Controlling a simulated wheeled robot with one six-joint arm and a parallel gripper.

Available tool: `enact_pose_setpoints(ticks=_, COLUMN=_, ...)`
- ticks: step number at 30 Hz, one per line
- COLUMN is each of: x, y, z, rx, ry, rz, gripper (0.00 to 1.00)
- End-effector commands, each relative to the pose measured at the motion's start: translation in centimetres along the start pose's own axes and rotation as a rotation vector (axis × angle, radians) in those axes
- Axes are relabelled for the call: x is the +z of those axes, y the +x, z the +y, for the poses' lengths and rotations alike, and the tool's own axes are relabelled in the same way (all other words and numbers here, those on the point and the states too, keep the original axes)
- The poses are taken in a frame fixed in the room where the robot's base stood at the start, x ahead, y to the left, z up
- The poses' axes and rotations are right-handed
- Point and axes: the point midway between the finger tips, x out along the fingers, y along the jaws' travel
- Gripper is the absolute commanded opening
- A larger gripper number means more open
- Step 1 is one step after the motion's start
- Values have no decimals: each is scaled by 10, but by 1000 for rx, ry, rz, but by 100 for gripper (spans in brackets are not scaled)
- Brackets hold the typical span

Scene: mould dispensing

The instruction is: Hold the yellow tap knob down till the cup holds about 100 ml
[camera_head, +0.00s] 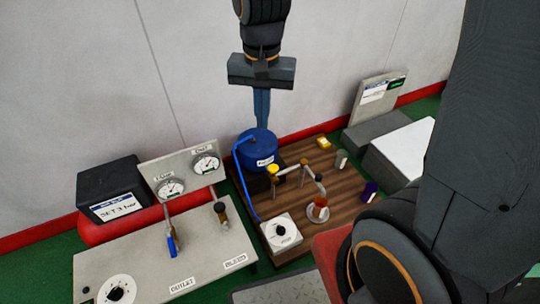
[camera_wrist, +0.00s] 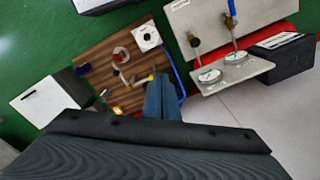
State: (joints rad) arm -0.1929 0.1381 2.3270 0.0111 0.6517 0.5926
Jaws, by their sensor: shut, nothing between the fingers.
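The yellow tap knob (camera_head: 273,168) sits on a thin brass tap beside the blue tank (camera_head: 258,146) on the wooden board. In the wrist view a yellow part at the tap (camera_wrist: 151,77) shows close to my fingertips. A small cup (camera_head: 320,208) with an orange-red tint stands near the pipe's outlet; it also shows in the wrist view (camera_wrist: 121,54). I cannot read its level. My gripper (camera_head: 262,124) points down with its blue fingers together, empty, in front of or above the tank in the head view. I cannot tell whether it touches anything.
A white dial box (camera_head: 282,233) stands on the board (camera_head: 345,220), joined by a blue hose. A gauge panel (camera_head: 180,170) and grey bench (camera_head: 150,265) stand left, with a black box (camera_head: 112,185) behind. Grey and white blocks (camera_head: 400,150) stand right.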

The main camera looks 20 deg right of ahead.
Motion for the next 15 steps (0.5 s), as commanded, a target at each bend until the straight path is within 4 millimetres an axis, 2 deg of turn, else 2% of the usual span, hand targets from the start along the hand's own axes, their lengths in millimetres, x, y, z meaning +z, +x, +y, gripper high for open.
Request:
enact_pose_setpoints(ticks=1, x=-18, y=20, z=-2, rx=9, ry=82, rz=-2, gripper=0)
enact_pose_setpoints(ticks=3, x=-40, y=43, z=-4, rx=13, ry=200, rz=4, gripper=0)
enact_pose_setpoints(ticks=9, x=-99, y=118, z=-4, rx=19, ry=535, rz=22, gripper=0)
enact_pose_setpoints(ticks=15, x=-138, y=187, z=3, rx=17, ry=806, rz=36, gripper=0)
